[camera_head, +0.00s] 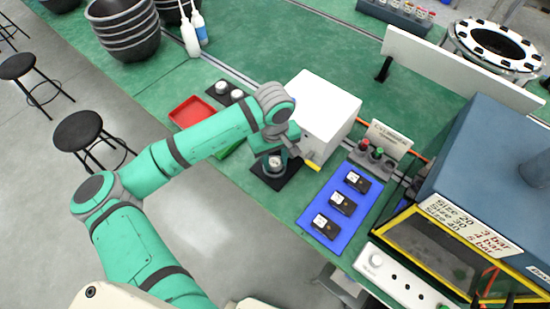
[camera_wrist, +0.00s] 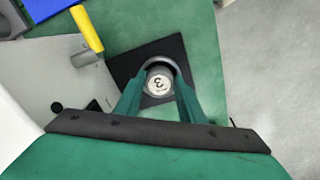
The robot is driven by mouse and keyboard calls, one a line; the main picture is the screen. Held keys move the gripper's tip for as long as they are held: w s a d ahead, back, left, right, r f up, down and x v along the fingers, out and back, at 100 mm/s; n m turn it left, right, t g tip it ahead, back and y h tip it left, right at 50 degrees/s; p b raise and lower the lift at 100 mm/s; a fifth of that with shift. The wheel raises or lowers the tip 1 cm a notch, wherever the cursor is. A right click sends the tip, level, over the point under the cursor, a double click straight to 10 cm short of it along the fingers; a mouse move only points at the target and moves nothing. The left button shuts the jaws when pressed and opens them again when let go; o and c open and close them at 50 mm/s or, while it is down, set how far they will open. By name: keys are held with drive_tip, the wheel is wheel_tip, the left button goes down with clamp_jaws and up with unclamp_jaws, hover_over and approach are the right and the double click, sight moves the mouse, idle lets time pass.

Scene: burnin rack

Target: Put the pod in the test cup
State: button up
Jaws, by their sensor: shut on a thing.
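The pod (camera_wrist: 158,84) has a round pale top marked 3, seen from above in the wrist view. My gripper (camera_wrist: 159,92) is shut on it, one green finger on each side. A grey round rim, seemingly the test cup (camera_wrist: 151,63), shows around the pod's far side, on a black square mat (camera_wrist: 122,66). In the head view my gripper (camera_head: 275,158) is over the black mat (camera_head: 268,181), beside the white box, with the pod small between the fingers. I cannot tell how deep the pod sits in the cup.
The white box (camera_head: 325,108) with a yellow handle (camera_wrist: 87,30) stands close beside the mat. A blue mat (camera_head: 313,193) with three black devices lies right. A red tray (camera_head: 188,112) and a black holder with two white-topped pods (camera_head: 236,94) lie left.

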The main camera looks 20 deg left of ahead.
sight(274, 163)
drive_tip(key=shift+f, duration=0.15)
drive_tip(key=o, duration=1.1)
drive_tip(key=shift+a, duration=0.1)
wheel_tip(274, 163, up, 13)
idle(0.3)
